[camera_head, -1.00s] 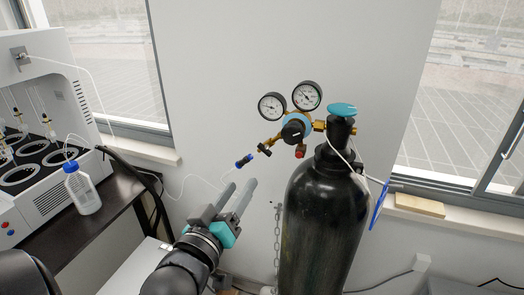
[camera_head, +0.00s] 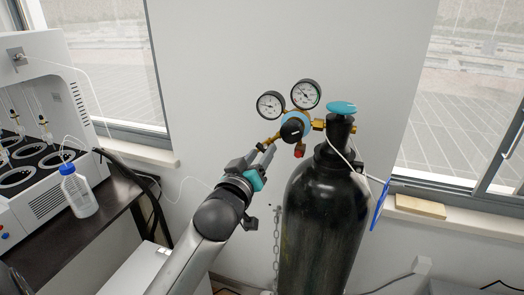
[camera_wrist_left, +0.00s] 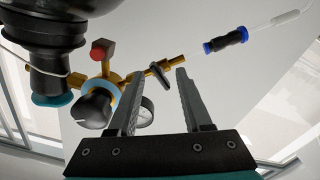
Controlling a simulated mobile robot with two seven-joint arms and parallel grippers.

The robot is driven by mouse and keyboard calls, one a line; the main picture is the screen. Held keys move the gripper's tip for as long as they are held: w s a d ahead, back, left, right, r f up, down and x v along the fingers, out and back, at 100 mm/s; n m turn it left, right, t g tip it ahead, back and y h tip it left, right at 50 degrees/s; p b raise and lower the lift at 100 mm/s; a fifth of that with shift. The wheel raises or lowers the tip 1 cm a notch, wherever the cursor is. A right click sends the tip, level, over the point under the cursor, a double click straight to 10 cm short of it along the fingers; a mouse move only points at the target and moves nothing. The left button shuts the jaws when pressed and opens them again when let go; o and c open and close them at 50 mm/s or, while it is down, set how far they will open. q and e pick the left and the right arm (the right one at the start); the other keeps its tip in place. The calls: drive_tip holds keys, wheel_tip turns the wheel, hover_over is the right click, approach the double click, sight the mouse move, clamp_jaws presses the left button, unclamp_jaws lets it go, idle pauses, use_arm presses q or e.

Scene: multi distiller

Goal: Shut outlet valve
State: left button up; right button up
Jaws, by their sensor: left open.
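The outlet valve shows in the left wrist view as a small dark handle (camera_wrist_left: 160,73) across the brass outlet pipe. In the head view my gripper covers it. The brass regulator (camera_head: 309,121), with its black knob (camera_head: 292,130) and two round gauges, sits on the black gas cylinder (camera_head: 322,220). My left gripper (camera_head: 261,152) is open at the outlet side of the regulator. In the left wrist view its two fingers (camera_wrist_left: 160,76) stand on either side of the valve handle. I cannot tell whether they touch it. My right gripper is not in view.
A blue and black hose fitting (camera_wrist_left: 225,41) continues the outlet line. The cylinder has a teal top handwheel (camera_head: 342,107), and a chain (camera_head: 276,240) hangs beside it. A bottle (camera_head: 78,190) stands on the dark table at left. Plain wall lies behind the regulator.

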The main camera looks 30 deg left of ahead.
use_arm(q)
drive_tip(key=shift+w+a, duration=0.15)
drive_tip(key=shift+w, duration=0.5)
drive_tip(key=shift+c, duration=0.2)
clamp_jaws()
